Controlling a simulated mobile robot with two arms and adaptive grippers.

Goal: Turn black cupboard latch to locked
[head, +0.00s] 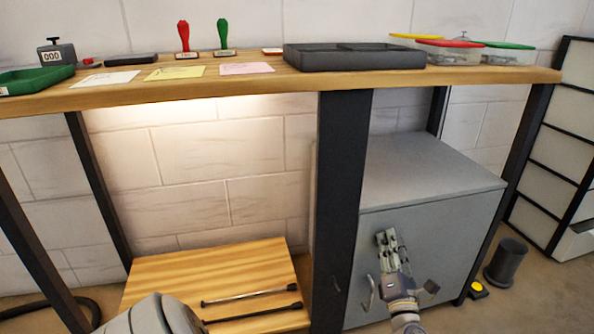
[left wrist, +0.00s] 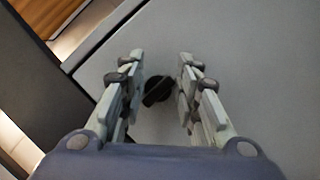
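The grey cupboard (head: 440,225) stands under the right part of the bench, with its door facing me. My left gripper (head: 386,238) is in front of the upper part of that door. In the left wrist view, the black latch (left wrist: 157,90) is a small round knob with a bar across it, on the grey door. The open fingers of my left gripper (left wrist: 159,85) are on either side of the latch, with small gaps. I cannot tell how deep they reach. My right gripper is not in view.
A dark bench post (head: 342,200) stands just left of the cupboard. A curved handle (head: 369,293) sticks out of the door. A dark bin (head: 507,262) stands on the floor to the right. A low wooden surface (head: 215,270) with two dark rods is at left.

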